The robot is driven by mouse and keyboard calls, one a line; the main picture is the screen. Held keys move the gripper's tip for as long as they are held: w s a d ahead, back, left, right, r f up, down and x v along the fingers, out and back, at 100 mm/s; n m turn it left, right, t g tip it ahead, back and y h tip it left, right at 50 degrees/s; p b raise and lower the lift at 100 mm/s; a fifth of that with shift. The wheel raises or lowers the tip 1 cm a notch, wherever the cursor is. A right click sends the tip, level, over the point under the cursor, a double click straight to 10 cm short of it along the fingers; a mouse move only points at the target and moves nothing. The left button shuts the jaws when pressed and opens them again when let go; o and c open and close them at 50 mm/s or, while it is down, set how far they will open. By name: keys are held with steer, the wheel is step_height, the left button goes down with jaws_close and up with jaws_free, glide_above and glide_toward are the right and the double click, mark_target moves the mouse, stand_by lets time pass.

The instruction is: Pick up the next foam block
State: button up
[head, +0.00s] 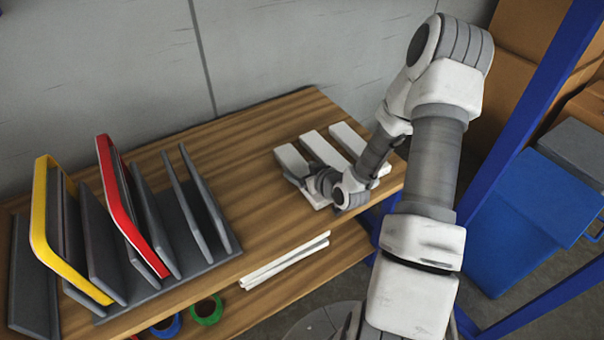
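Several white foam blocks lie side by side on the right part of the wooden table. The left block (293,163), the middle block (322,149) and the right block (346,138) are long, flat and roughly parallel. My gripper (301,183) is low over the near part of the left block, with its dark fingers at that block.
A dark rack (187,262) on the left holds upright sign plates, including a yellow-edged sign (40,215) and a red-edged sign (118,195). The wooden table (245,150) is clear between rack and blocks. White strips (285,262) lie below. A blue post (530,110) stands right.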

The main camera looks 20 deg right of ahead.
steer(key=c, duration=0.9)
steer(key=shift+r, duration=0.1)
